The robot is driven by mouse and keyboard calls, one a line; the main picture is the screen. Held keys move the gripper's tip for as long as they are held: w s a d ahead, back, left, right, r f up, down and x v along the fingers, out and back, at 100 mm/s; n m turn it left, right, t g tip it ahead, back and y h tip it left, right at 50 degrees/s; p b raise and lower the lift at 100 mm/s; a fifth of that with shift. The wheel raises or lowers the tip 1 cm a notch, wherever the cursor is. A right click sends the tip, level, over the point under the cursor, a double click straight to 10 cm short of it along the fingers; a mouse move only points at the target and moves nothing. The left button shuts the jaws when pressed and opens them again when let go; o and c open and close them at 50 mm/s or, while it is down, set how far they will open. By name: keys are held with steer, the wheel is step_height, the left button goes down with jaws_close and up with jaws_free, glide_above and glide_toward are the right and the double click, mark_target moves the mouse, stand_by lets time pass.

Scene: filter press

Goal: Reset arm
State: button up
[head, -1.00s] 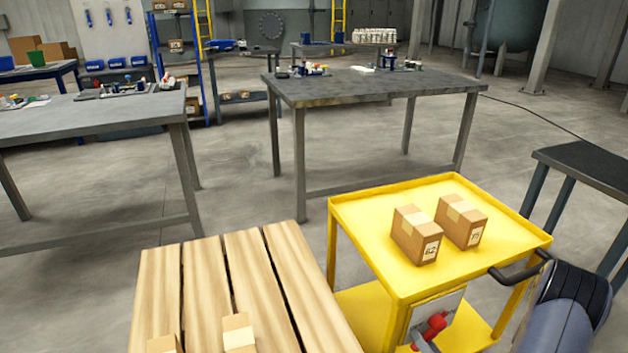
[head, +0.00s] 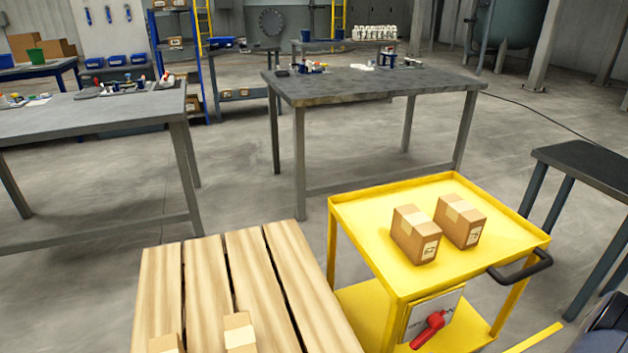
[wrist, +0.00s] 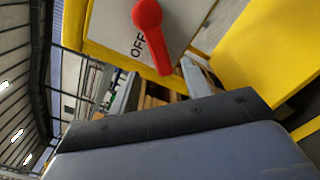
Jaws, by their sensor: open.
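A red lever (head: 428,330) sits on a pale panel (head: 446,306) at the end of the yellow cart (head: 385,283). In the head view it slants down to the left. The lever also fills the top of the wrist view (wrist: 148,18), beside the printed word OFF (wrist: 139,45). My gripper (wrist: 170,122) shows as a large grey body with a dark edge across the bottom of the wrist view. It is open, apart from the lever, and I see nothing held; its fingertips are not clear. In the head view only part of my arm shows, at the bottom right corner.
Two cartons (head: 415,235) stand on the cart's top, and a black push handle (head: 520,268) juts from its right. A slatted wooden pallet (head: 205,280) with cartons lies left. A dark bench (head: 590,165) stands right. Grey worktables (head: 380,88) stand behind, with open floor between.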

mark_target(426, 342)
steer(key=b+x, duration=0.1)
steer(key=x, duration=0.5)
steer(key=shift+w+a, duration=0.15)
steer(key=shift+w, duration=0.15)
steer(key=shift+w+f+b, duration=0.15)
steer(key=shift+w+b, duration=0.1)
steer(key=shift+b, duration=0.15)
steer(key=shift+d+f+n+b, duration=0.15)
steer(key=shift+d+n+b, duration=0.2)
steer(key=shift+n, duration=0.65)
